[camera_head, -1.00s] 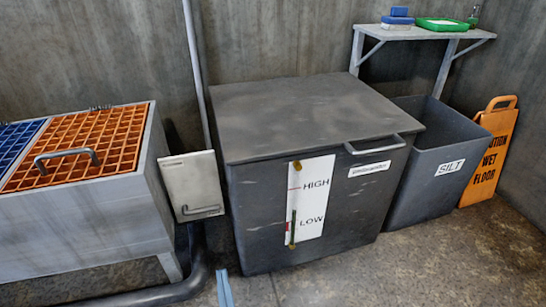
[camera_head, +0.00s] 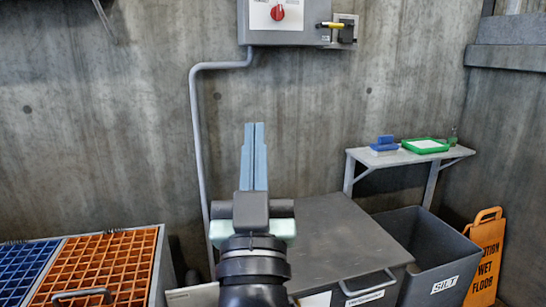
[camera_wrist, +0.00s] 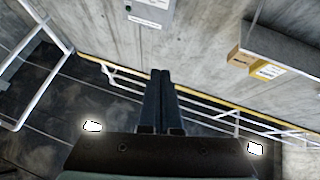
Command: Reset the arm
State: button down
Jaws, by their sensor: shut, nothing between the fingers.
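My gripper (camera_head: 254,157) is raised upright in the middle of the head view, in front of the concrete wall. Its two blue fingers are together with nothing between them. In the wrist view my gripper (camera_wrist: 161,75) shows as two dark fingers side by side, pointing toward a wall. My gripper and wrist hide part of the dark grey lidded bin (camera_head: 335,235) behind them. The fingers touch nothing that I can see.
A control box (camera_head: 285,32) with a red knob hangs on the wall above. An orange and blue grated unit (camera_head: 115,262) stands left. The silt bin (camera_head: 425,245), wet-floor sign (camera_head: 485,250) and shelf (camera_head: 405,157) stand right. The wrist view shows white railings (camera_wrist: 45,75).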

jog(key=s+d+r+t+p, duration=0.1)
jog(key=s+r+p, duration=0.2)
jog(key=s+r, duration=0.6)
jog(key=s+d+r+t+p, duration=0.1)
jog(key=s+r+p, duration=0.3)
jog(key=r, duration=0.8)
notch_tip(320, 180, up, 37)
jog(key=p, duration=3.6)
jog(key=shift+m+h, duration=0.3)
jog(key=shift+h, duration=0.1)
jog(key=shift+f, duration=0.1)
